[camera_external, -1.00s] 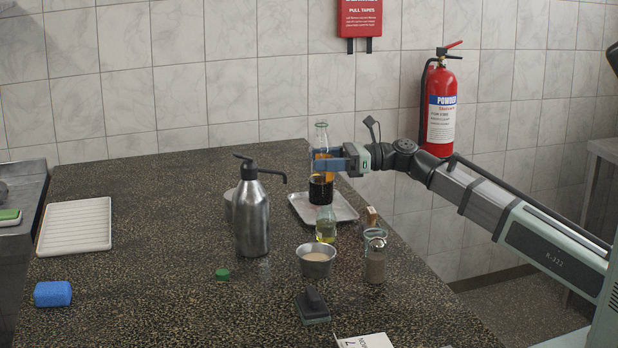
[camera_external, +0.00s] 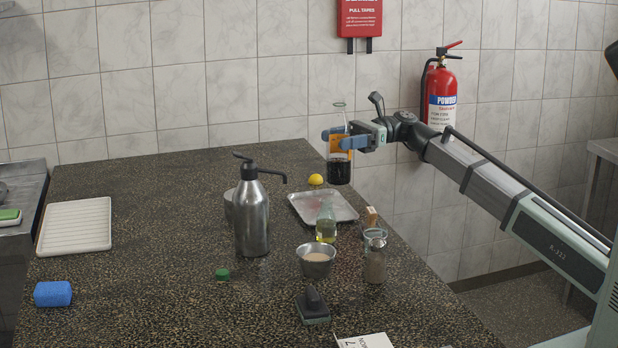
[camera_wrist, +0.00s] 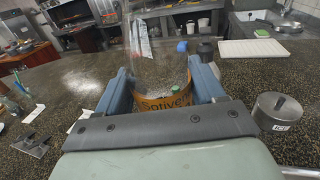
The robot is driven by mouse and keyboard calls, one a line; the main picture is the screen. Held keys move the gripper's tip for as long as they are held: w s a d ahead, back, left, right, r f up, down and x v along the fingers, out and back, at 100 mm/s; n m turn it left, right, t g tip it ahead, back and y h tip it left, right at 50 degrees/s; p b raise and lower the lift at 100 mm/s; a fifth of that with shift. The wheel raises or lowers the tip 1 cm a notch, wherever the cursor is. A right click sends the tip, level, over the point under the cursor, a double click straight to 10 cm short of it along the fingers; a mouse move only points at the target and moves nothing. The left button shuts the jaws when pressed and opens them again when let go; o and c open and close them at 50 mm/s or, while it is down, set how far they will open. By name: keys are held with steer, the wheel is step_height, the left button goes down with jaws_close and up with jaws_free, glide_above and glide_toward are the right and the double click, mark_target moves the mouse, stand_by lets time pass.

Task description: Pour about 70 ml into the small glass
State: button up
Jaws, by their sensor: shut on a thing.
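My gripper (camera_external: 343,141) is shut on a clear glass carafe (camera_external: 339,115) with an orange label and dark liquid in its lower part. The carafe is close to upright and held above the back right of the counter. In the wrist view, the carafe (camera_wrist: 160,60) stands between the two blue fingers (camera_wrist: 160,92). A small glass vessel with pale yellow liquid (camera_external: 326,229) stands in front of the tray. Another small clear glass (camera_external: 373,235) seems to stand behind the metal-topped shaker (camera_external: 375,264); it is partly hidden, and its contents cannot be told.
A metal tray (camera_external: 301,208) lies below and left of the carafe, with a yellow ball (camera_external: 315,180) at its back edge. A steel pump bottle (camera_external: 252,222), a cup of pale content (camera_external: 316,258) and a dark block (camera_external: 313,307) stand nearby.

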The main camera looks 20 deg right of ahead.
steer(key=w+d+n+g+h, duration=0.2)
steer(key=d+n+g+h, duration=0.15)
steer(key=d+g, duration=0.4)
step_height(320, 180, down, 9)
steer(key=t, duration=0.1)
steer(key=shift+s+d+n+y, duration=0.35)
steer(key=shift+d, duration=0.05)
steer(key=shift+t, duration=0.25)
steer(key=shift+n, duration=0.3)
steer(key=shift+w+d+f+n+t+h, duration=0.15)
steer(key=shift+f+n+t+h, duration=0.95)
steer(key=shift+t, duration=0.6)
steer(key=shift+w+a+f+n+t+h, duration=0.1)
steer(key=shift+f+n+t+h, duration=0.65)
steer(key=shift+n+t, duration=0.8)
steer(key=shift+w+d+f+n+t+h, duration=0.15)
steer(key=shift+f+n+t+h, duration=0.8)
steer(key=shift+t, duration=0.9)
